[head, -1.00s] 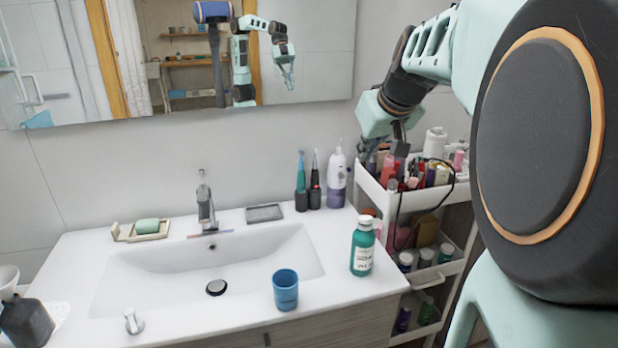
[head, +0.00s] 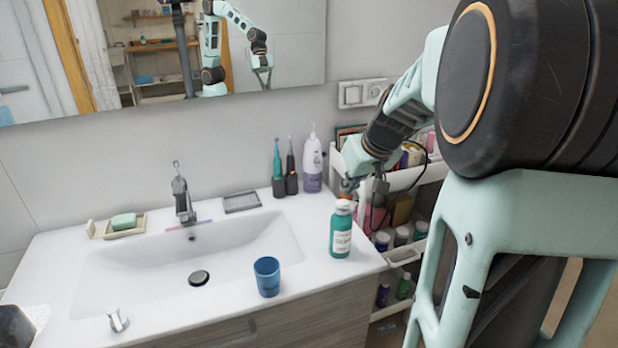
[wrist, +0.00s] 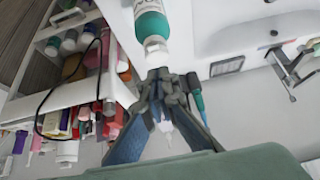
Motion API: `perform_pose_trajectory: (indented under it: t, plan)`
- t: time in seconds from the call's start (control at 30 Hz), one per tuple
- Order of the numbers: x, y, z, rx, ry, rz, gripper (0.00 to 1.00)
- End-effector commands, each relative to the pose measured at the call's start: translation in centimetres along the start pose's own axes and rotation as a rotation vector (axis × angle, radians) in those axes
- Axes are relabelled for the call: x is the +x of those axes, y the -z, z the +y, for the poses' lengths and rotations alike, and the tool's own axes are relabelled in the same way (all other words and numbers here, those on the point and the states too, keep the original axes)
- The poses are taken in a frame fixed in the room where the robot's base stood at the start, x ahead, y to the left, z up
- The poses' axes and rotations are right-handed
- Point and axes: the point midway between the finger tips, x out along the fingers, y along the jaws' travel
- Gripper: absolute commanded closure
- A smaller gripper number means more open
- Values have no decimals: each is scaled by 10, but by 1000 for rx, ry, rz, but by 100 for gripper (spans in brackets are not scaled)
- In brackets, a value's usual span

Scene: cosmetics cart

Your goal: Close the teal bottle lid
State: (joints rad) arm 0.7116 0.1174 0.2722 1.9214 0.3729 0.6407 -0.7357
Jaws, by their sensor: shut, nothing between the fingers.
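The teal bottle (head: 341,238) stands upright on the counter, right of the sink. Its white lid (head: 343,206) is on top; whether a flap is raised is too small to tell. In the wrist view, the bottle (wrist: 151,24) is at the top centre with its pale lid (wrist: 155,44) towards my gripper (wrist: 159,76). My gripper is shut and empty, with its fingertips just by the lid. I cannot tell whether they touch it. In the head view my arm comes down from the right, and its fingers are hard to make out behind the lid.
A blue cup (head: 267,277) stands left of the bottle by the sink (head: 150,270). Toothbrushes (head: 277,165) and a white-purple bottle (head: 312,165) stand behind. A white cart (head: 405,179) full of cosmetics is at the right, beside the counter.

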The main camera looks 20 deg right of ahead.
Motion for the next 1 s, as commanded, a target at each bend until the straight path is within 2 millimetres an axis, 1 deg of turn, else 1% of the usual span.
perform_pose_trajectory:
  t: [0.03, 0.2, 0.73, 1.0]
  plan:
    - [5, -8, 1, 4, 0, -4, 100]
    - [17, -19, 1, 3, -1, -2, 100]
    - [22, -24, 1, 1, -2, 0, 100]
    - [33, -37, 1, 1, -3, 1, 100]
